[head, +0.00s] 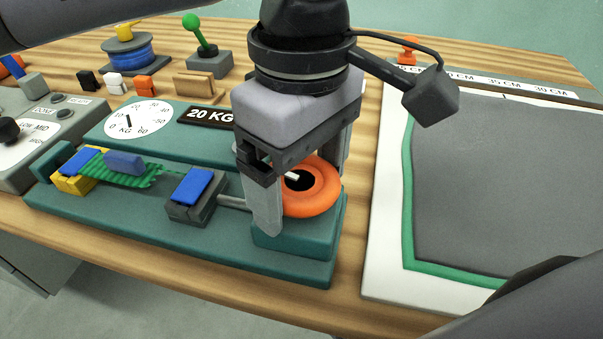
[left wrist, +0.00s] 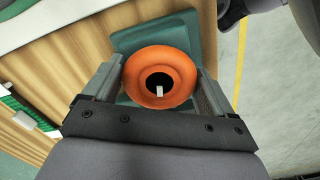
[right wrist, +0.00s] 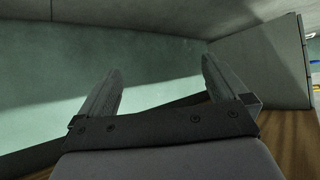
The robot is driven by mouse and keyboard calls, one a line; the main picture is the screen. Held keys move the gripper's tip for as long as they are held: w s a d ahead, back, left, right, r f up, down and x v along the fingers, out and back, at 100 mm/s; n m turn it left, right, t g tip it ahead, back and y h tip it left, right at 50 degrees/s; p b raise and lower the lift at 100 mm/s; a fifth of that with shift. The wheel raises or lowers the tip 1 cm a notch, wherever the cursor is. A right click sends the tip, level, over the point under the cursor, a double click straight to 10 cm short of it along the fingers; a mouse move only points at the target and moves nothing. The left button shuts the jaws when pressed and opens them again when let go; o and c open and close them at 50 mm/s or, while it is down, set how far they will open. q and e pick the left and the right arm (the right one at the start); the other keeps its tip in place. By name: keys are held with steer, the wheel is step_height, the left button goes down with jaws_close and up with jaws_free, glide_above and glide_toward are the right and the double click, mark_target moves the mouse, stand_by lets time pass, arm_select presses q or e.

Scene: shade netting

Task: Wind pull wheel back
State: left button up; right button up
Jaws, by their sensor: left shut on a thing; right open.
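The orange pull wheel (head: 318,192) sits on the right end of the teal pull tester (head: 230,246), with a dark hub and a small white mark. My left gripper (head: 300,205) is over it from above, its fingers on either side of the rim. In the left wrist view the wheel (left wrist: 160,78) lies between both fingers (left wrist: 160,85), which are shut on it. A rod runs from the wheel side to a grey clamp with a blue top (head: 192,187). A torn green strip (head: 128,172) lies at the left clamp. My right gripper (right wrist: 165,90) is open and empty, facing a pale green wall.
A dial (head: 139,118) and a 20 KG plate (head: 210,116) are on the tester's back. A blue spool (head: 128,53) and a green-knobbed lever (head: 200,40) stand behind. A grey sheet on a white board (head: 386,240) lies to the right.

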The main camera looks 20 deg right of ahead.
arm_select(q)
steer(key=n, duration=0.5)
steer(key=shift+n+b, duration=0.3)
steer(key=shift+b, duration=0.05)
steer(key=n, duration=0.4)
steer(key=shift+w+b, duration=0.1)
steer(key=shift+b, duration=0.2)
steer(key=n, duration=0.4)
steer(key=shift+b, duration=0.3)
steer(key=n, duration=0.3)
steer(key=shift+w+n+b, duration=0.1)
steer(key=shift+n+b, duration=0.2)
steer(key=shift+b, duration=0.05)
steer(key=shift+n+b, duration=0.3)
steer(key=shift+n, duration=1.5)
arm_select(e)
steer(key=shift+w+a+r+n+t+y, duration=0.2)
steer(key=shift+w+a, duration=0.15)
steer(key=shift+a, duration=0.2)
steer(key=shift+w+a+r+n+t+y, duration=0.2)
steer(key=shift+w+a, duration=0.1)
steer(key=shift+a, duration=0.25)
arm_select(q)
steer(key=o, duration=0.8)
steer(key=shift+o, duration=0.2)
steer(key=shift+r, duration=0.1)
